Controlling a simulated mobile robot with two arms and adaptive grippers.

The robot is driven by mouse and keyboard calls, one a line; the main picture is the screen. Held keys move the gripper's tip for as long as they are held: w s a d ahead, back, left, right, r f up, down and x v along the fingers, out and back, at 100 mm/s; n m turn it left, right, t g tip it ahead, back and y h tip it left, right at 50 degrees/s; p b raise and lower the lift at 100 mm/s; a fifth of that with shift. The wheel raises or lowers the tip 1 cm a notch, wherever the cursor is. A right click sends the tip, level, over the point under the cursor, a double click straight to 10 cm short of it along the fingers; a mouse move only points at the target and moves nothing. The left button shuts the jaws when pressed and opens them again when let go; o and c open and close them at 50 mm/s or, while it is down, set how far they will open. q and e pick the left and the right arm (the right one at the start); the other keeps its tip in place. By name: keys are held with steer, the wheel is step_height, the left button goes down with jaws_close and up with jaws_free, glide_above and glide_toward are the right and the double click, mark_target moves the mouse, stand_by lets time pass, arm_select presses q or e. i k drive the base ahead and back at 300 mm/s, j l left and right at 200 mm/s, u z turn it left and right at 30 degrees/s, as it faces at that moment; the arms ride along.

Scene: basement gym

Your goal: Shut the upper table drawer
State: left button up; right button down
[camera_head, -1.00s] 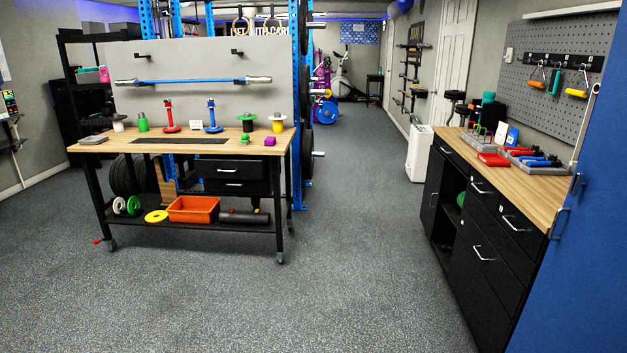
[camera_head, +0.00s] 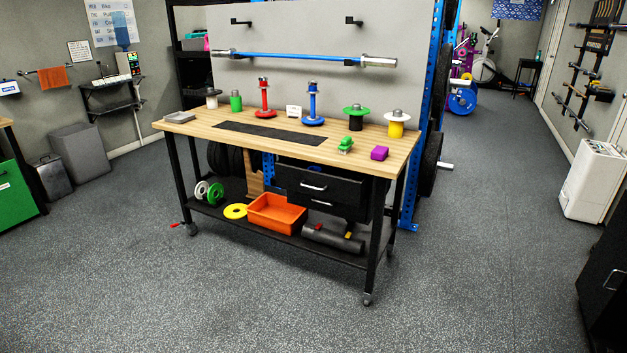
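The wooden-top workbench table (camera_head: 215,138) stands ahead of me, near the middle of the view. Under its top, right of centre, is a black two-drawer unit. The upper drawer (camera_head: 340,189) has a silver bar handle (camera_head: 313,187) and appears to stick out toward me past the lower drawer (camera_head: 345,209). How far it is out is hard to tell from here. The lower drawer's handle shows just below it. Neither of my grippers is in view.
Spools, dumbbell-like stands and small blocks sit on the tabletop. An orange bin (camera_head: 277,224) and a dark roller (camera_head: 333,239) lie on the lower shelf below the drawers. A white appliance (camera_head: 594,182) stands at right. The floor before the table is clear.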

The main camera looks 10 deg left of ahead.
mark_target(293, 174)
steer(key=i+j+u, duration=0.15)
steer(key=i+u, duration=0.7)
steer(key=i, duration=0.15)
